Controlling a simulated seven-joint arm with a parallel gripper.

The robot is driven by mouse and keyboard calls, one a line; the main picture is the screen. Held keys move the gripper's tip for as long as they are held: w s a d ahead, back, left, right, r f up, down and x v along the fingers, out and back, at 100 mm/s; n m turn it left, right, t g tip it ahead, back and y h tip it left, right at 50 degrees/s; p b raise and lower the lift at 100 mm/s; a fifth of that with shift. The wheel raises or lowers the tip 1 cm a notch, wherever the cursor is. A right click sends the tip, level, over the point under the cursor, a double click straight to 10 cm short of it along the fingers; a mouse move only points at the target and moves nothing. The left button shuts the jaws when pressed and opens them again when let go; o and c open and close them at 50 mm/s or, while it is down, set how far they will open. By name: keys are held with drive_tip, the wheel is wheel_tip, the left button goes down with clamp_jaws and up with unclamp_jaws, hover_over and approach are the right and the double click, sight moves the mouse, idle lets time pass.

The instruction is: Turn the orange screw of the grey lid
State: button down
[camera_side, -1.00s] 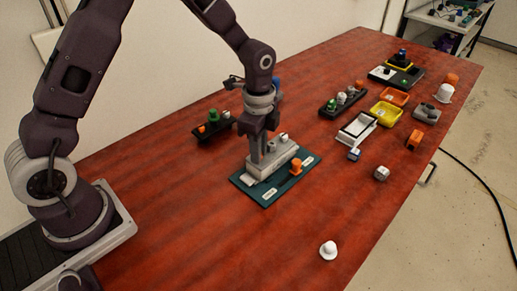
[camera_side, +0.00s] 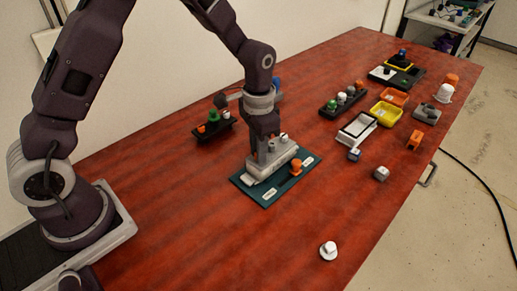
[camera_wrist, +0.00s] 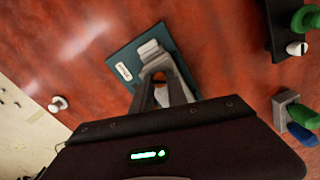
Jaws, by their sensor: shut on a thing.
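A grey block-like piece (camera_side: 259,172), apparently the grey lid, lies on a dark teal board (camera_side: 270,198). Light knobs (camera_side: 284,139) stand on its far end. An orange screw-like piece (camera_side: 296,166) stands on the board beside the grey piece, apart from my gripper. My gripper (camera_side: 262,158) points down over the near half of the grey piece. In the wrist view, the fingertips (camera_wrist: 159,70) close on a grey part, and the board (camera_wrist: 121,58) shows beyond them.
A dark rack (camera_side: 214,131) with green and orange pieces stands behind on the left. Another dark rack (camera_side: 342,101), a white tray (camera_side: 357,130) and a yellow tray (camera_side: 387,114) stand to the right. A white hat-shaped piece (camera_side: 328,250) lies near the front edge. The front table is mostly clear.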

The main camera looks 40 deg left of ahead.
drive_tip(key=n, duration=0.6)
drive_tip(key=shift+n, duration=0.4)
idle(0.4)
drive_tip(key=c, duration=1.6)
unclamp_jaws()
wheel_tip(320, 180, up, 7)
drive_tip(key=shift+r, duration=0.1)
